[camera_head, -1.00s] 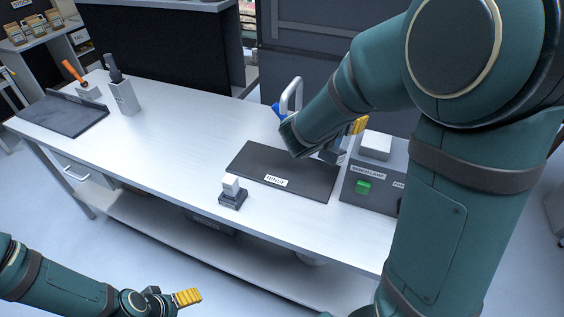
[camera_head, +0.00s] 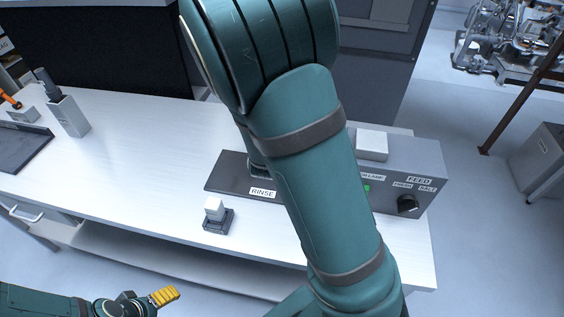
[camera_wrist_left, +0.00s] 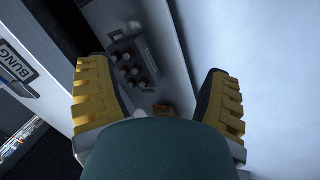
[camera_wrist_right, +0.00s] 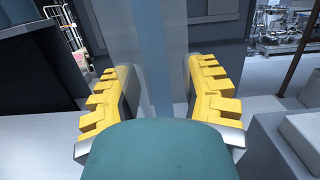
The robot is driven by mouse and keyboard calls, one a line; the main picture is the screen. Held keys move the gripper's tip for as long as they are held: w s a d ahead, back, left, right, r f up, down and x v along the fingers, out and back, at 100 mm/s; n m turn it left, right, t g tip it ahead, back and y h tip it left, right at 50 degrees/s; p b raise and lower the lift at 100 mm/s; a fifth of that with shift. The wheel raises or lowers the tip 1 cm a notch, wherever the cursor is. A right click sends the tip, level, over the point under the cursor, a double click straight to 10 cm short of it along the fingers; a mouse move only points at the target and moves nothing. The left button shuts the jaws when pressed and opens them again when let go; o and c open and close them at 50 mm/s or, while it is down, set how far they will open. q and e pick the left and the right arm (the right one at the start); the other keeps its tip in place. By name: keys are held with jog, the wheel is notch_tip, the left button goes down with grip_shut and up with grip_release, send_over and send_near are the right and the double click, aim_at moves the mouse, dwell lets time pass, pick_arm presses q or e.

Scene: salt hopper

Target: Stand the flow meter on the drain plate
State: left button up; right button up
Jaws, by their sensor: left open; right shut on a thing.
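A clear, grey-blue upright column, seemingly the flow meter (camera_wrist_right: 160,60), stands between the yellow fingers of my right gripper (camera_wrist_right: 155,72) in the right wrist view. The gripper is shut on it. Its lower end is hidden by my wrist. In the head view my right arm hides this gripper and the column. A flat dark plate labelled RINSE (camera_head: 228,176) lies on the bench, partly behind my right arm. Another dark plate (camera_head: 22,147) lies at the left edge. I cannot tell which is the drain plate. My left gripper (camera_head: 164,296) is open and empty, low in front of the bench.
A white block on a dark base (camera_head: 216,220) stands near the bench's front edge. A grey feed box (camera_head: 425,165) with a knob and white block stands right. A grey holder (camera_head: 70,116) stands left. The bench middle (camera_head: 140,150) is clear. A bottle carrier (camera_wrist_left: 133,60) shows below my left gripper.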

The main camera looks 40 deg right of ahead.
notch_tip(320, 180, down, 21)
jog(key=b, duration=0.7)
jog(key=shift+f, duration=0.15)
jog(key=o, duration=1.2)
jog(key=shift+f, duration=0.1)
jog(key=shift+o, duration=0.2)
